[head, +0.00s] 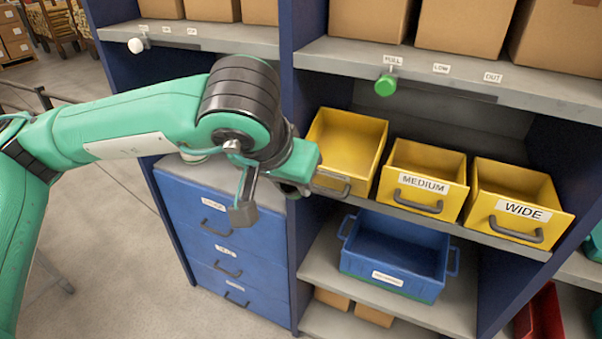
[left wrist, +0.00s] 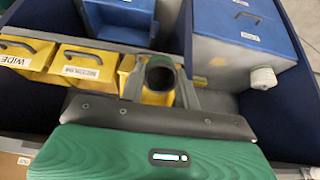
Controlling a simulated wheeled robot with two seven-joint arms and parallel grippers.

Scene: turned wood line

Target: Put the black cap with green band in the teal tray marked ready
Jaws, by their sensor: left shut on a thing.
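My left gripper (head: 268,196) is in front of the shelf upright, left of the yellow bins, fingers pointing down. In the left wrist view the gripper (left wrist: 160,88) is shut on a dark, round, hollow piece with green at its edge, the black cap with green band (left wrist: 159,72). The cap is hidden in the head view. No tray with a readable "ready" mark shows. Part of a teal container (head: 595,243) is cut off at the right edge of the head view; its label cannot be seen. My right gripper is not in view.
Yellow bins marked medium (head: 424,185) and wide (head: 521,210) stand beside another yellow bin (head: 350,135). Below is a blue tray (head: 395,265) with an unreadable label. Blue drawers (head: 220,240) stand left of the upright.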

